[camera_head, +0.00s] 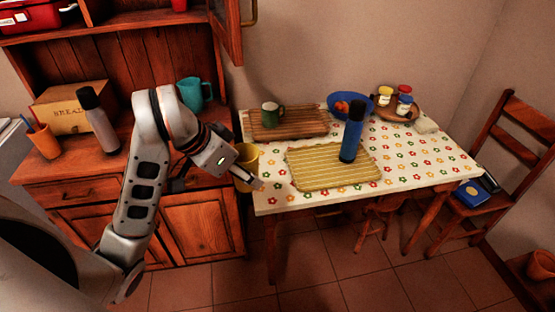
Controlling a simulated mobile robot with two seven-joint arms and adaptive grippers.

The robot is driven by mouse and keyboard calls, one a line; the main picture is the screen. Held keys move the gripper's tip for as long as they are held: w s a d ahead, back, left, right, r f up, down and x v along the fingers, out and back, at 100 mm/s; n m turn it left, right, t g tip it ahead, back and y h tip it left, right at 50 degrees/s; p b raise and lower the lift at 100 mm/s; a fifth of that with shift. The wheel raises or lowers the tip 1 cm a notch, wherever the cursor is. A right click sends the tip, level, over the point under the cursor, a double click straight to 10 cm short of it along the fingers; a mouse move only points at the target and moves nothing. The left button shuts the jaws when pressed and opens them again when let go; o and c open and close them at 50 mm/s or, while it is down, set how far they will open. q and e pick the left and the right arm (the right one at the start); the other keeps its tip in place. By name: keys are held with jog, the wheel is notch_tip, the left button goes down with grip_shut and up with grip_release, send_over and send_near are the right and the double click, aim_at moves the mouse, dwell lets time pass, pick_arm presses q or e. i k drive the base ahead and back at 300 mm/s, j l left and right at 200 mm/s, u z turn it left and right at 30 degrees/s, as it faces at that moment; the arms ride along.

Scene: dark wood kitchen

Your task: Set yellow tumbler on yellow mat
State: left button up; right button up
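The yellow tumbler (247,154) is upright at the left edge of the table, partly covered by my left gripper. My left gripper (254,181) has a finger across the tumbler's front and appears shut on it; the far finger is hidden. The tumbler's lower part overlaps the table edge in the picture, so it appears held up rather than standing. The yellow striped mat (318,175) lies flat on the table to the right of the tumbler. My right gripper is not in view.
A blue bottle with a black cap (352,135) stands on the mat's right part. The mat's left and front are bare. Behind it are a wooden board (300,122) with a green mug (271,114), a blue bowl (349,101), and a round tray (414,113) with jars.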

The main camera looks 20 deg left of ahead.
aim_at(313, 171)
jog(key=i+l+u, duration=0.4)
jog(key=l, duration=0.15)
jog(key=i+l+u, duration=0.15)
jog(key=i+l, duration=0.35)
